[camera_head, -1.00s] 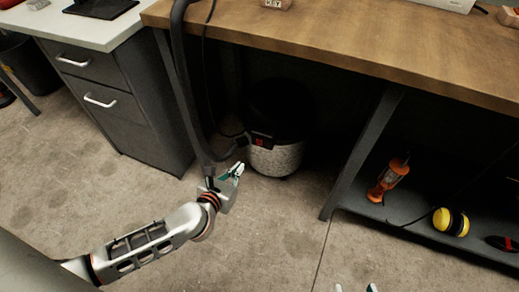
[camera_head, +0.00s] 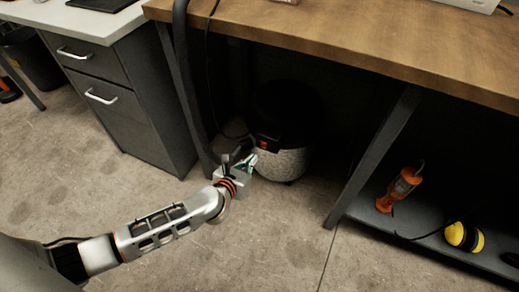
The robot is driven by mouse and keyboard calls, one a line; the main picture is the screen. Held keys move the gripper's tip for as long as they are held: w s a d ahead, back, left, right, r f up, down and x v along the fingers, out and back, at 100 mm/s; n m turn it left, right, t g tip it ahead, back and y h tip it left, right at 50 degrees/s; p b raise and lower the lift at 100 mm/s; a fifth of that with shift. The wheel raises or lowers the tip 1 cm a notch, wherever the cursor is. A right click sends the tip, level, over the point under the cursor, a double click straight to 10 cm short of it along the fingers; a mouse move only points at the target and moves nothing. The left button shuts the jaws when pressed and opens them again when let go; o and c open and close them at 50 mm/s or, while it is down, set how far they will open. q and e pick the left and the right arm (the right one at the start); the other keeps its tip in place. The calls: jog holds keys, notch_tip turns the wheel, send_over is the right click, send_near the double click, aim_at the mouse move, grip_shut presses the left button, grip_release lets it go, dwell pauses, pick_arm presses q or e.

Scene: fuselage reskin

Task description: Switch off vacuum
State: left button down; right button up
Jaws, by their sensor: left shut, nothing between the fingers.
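The vacuum (camera_head: 284,163) stands on the floor under the wooden workbench, with a dark top and a speckled light-grey drum. A small red switch (camera_head: 263,144) shows on the dark housing at its front left. My left gripper (camera_head: 252,160) is shut and empty, with its fingertips just below and left of the switch, close to the drum. I cannot tell whether the fingertips touch the vacuum. A dark hose (camera_head: 190,90) runs down from the bench past the gripper. My right gripper is out of view.
The workbench top (camera_head: 360,40) overhangs the vacuum, and a slanted bench leg (camera_head: 372,160) stands to its right. A grey drawer cabinet (camera_head: 125,105) is on the left. An orange lamp (camera_head: 400,188) and yellow ear muffs (camera_head: 464,237) lie on the lower shelf.

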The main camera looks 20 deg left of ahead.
aim_at(262, 143)
pick_arm(q)
jog(key=w, duration=0.3)
jog(key=shift+w+f+b, duration=0.3)
jog(key=shift+w+b, duration=0.05)
jog(key=shift+w, duration=0.05)
jog(key=shift+w+d+r, duration=0.1)
jog(key=shift+w+r, duration=0.1)
jog(key=shift+w, duration=0.55)
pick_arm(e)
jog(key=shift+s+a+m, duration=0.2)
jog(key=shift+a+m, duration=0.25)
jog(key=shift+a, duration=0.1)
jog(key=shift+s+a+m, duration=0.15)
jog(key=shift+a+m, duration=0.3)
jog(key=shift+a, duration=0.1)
pick_arm(q)
jog(key=shift+w+r, duration=0.5)
jog(key=shift+w, duration=0.05)
jog(key=shift+s+f, duration=0.1)
jog(key=shift+f, duration=0.15)
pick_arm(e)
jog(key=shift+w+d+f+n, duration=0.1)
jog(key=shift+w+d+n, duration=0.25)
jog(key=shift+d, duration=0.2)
